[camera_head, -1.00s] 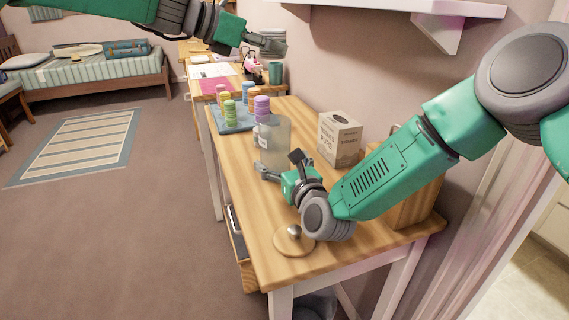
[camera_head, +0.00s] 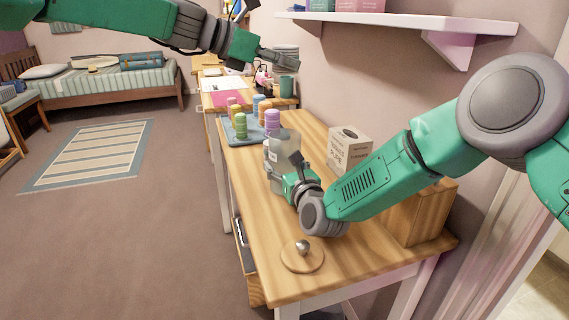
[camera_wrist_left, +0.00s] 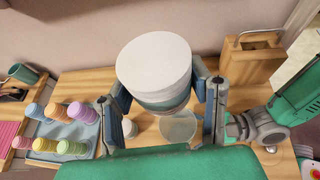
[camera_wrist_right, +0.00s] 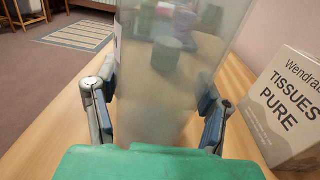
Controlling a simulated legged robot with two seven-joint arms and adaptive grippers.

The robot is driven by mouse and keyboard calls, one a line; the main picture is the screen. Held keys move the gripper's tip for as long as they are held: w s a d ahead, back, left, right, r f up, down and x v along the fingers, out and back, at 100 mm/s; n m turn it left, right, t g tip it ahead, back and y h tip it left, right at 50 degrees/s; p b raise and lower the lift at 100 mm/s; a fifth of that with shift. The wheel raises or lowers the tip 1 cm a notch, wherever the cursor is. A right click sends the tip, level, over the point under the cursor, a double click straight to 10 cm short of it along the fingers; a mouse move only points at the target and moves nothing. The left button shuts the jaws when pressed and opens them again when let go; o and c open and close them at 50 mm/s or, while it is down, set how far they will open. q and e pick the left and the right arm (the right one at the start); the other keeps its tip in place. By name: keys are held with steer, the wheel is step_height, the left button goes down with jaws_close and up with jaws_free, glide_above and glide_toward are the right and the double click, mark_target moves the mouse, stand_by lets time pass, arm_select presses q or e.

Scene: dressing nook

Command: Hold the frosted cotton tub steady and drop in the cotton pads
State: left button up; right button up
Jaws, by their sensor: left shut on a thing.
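The frosted cotton tub (camera_head: 284,146), a tall translucent cylinder, stands upright and open on the wooden table. My right gripper (camera_head: 284,170) is low at the tub, with one finger on each side; the right wrist view also shows the tub (camera_wrist_right: 165,85) between them. Whether both fingers press on it is unclear. My left gripper (camera_head: 288,62) is shut on a stack of round white cotton pads (camera_wrist_left: 155,65), held high above the table. In the left wrist view the tub's round mouth (camera_wrist_left: 178,126) shows below the pads, slightly right of them.
A round wooden lid (camera_head: 302,258) with a metal knob lies near the table's front. A tissue box (camera_head: 349,148) and a wooden box (camera_head: 420,215) stand to the right. A blue tray (camera_head: 232,133) with colored stacks sits behind the tub. A wall shelf (camera_head: 400,22) hangs above.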

arm_select(q)
step_height(320, 180, down, 13)
stand_by(1.5)
steer(key=o, duration=1)
steer(key=shift+a, duration=0.15)
steer(key=v, duration=1.2)
arm_select(e)
steer(key=o, duration=1.3)
